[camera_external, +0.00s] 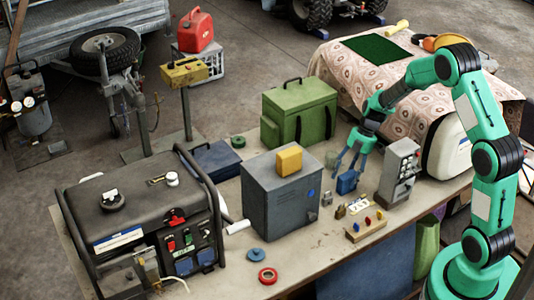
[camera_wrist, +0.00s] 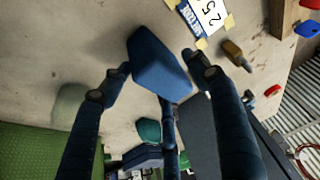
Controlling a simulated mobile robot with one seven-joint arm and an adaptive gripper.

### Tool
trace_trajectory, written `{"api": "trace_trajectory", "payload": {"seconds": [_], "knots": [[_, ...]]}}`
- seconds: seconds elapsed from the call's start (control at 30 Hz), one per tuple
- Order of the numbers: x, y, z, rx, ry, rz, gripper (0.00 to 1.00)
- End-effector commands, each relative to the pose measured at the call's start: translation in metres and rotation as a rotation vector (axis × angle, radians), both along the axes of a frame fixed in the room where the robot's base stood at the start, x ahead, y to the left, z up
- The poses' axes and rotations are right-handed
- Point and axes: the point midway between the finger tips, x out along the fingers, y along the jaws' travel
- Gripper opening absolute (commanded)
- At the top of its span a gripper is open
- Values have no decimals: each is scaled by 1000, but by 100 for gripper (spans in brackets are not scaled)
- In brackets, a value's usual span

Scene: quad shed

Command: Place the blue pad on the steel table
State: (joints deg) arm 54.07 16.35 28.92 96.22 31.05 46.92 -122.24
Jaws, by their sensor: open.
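A blue block, which looks like the blue pad (camera_external: 346,183), is below my gripper (camera_external: 352,163) on the right part of the worktable. In the wrist view the blue pad (camera_wrist: 157,65) lies between the tips of my open fingers, with a small gap showing at the right finger. I cannot tell whether any finger touches it, or whether it rests fully on the surface. The worktable (camera_external: 310,242), likely the steel table, has a pale, stained top. My fingers point down at it.
A grey cabinet (camera_external: 270,205) with a yellow block (camera_external: 289,160) on it stands left of the pad. A grey control box (camera_external: 399,172) is close on the right. Small locks and a pegged board (camera_external: 366,225) lie in front.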

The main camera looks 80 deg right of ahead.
Motion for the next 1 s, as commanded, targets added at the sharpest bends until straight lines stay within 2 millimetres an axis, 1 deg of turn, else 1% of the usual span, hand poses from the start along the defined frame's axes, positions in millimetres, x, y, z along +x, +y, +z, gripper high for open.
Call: {"api": "trace_trajectory", "payload": {"seconds": [0.13,0.27,0.7,0.9,1.0], "knots": [[0,-1,6,-1,-1,0,61],[-4,-5,19,-1,-1,-1,61],[-23,-24,85,-1,-1,-1,61],[-30,-31,106,-1,-1,0,61],[-31,-33,111,-1,0,0,61]]}}
